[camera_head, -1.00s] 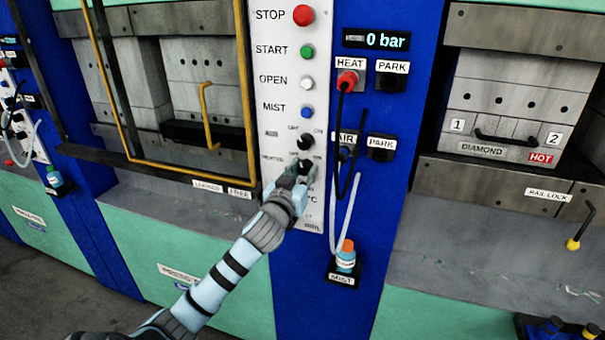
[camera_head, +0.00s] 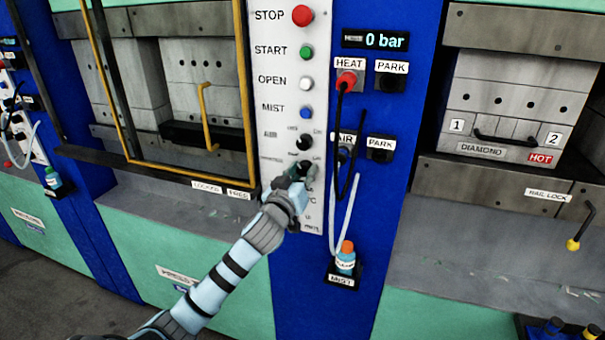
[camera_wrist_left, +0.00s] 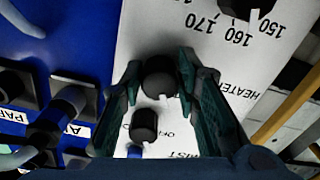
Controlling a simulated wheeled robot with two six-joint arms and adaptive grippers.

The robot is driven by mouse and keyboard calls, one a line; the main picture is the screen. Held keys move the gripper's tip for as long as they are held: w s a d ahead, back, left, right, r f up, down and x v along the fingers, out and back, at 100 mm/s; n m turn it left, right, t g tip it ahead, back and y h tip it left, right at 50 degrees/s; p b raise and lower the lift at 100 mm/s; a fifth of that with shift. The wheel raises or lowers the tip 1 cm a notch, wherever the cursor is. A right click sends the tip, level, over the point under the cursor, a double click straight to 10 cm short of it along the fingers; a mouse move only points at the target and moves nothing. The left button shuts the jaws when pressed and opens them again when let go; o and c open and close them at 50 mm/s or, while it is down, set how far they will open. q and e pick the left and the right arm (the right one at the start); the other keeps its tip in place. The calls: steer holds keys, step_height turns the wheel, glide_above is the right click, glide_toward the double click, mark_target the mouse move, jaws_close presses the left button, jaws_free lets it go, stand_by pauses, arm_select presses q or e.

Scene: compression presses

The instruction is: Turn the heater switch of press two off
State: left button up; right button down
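The heater switch is a black round knob, low on the white control panel (camera_head: 318,215) of the middle press. In the left wrist view the knob (camera_wrist_left: 158,80) sits between the two dark green fingers, with the word HEATER beside it on the right. My left gripper (camera_head: 301,172) reaches up to the panel from below and hides much of the knob in the head view. The knob's pointer direction is hard to read. My right gripper is not in view.
Another black knob (camera_head: 305,142) sits just above, under the blue MIST button (camera_head: 306,113). A temperature dial (camera_wrist_left: 245,8) is close below the switch. A black hose from the red HEAT plug (camera_head: 347,79) hangs right of the gripper. A mist bottle (camera_head: 346,258) stands lower right.

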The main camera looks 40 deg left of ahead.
arm_select(q)
steer(key=shift+o, duration=1.4)
steer(key=v, duration=1.2)
